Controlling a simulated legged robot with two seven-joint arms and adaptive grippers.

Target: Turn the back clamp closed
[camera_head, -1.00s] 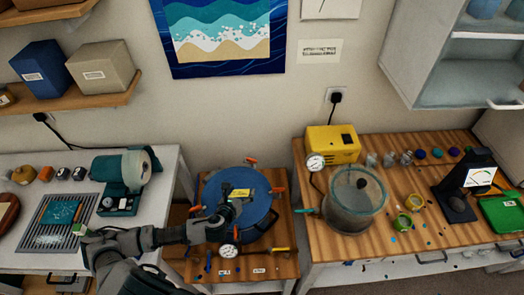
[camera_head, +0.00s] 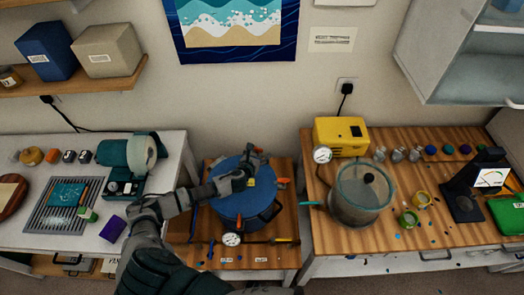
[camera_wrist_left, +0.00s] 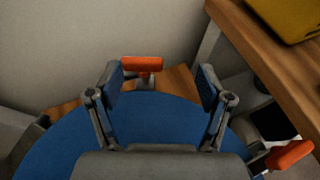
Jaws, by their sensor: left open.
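The blue round pot lid (camera_head: 228,206) sits on the small wooden table. The back clamp (camera_wrist_left: 142,65) has an orange bar handle on a grey stem at the lid's far edge, lying crosswise in the left wrist view. My left gripper (camera_head: 256,155) is over the lid's back edge and hides this clamp in the head view. In the left wrist view my gripper (camera_wrist_left: 160,80) is open, with its fingers on either side of the clamp's stem, the handle nearer the left finger. I cannot tell whether they touch. My right gripper is out of view.
Another clamp with an orange handle (camera_head: 283,183) is at the lid's right; it also shows in the left wrist view (camera_wrist_left: 290,154). A pressure gauge (camera_head: 232,239) is at the front. A yellow pump (camera_head: 341,136) and a clear-walled chamber (camera_head: 358,200) stand on the right bench.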

